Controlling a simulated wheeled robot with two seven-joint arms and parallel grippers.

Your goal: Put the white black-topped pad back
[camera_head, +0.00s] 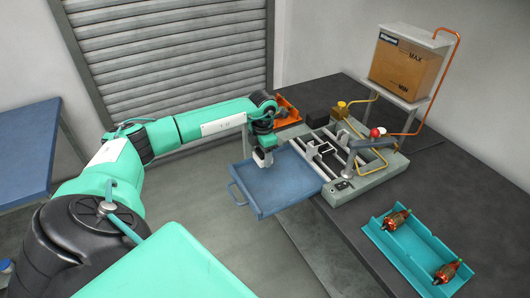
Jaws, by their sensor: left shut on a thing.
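My left gripper (264,157) points down over the far part of the blue drawer-like tray (267,196), close to the winding machine (368,183). It is shut on a small pale thing, which looks like the white black-topped pad (263,163). The gripper hides most of it, and its black top cannot be made out. Whether the pad touches the tray is too small to tell. The machine has a pale base with dark slots and rails beside the tray. My right gripper is not in view.
An orange bin (286,109) stands behind the gripper. A teal tray (405,248) with two copper armatures (396,219) lies at the front right. A cardboard box (407,65) sits on a raised stand. The dark table (458,163) is bare to the right of the machine.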

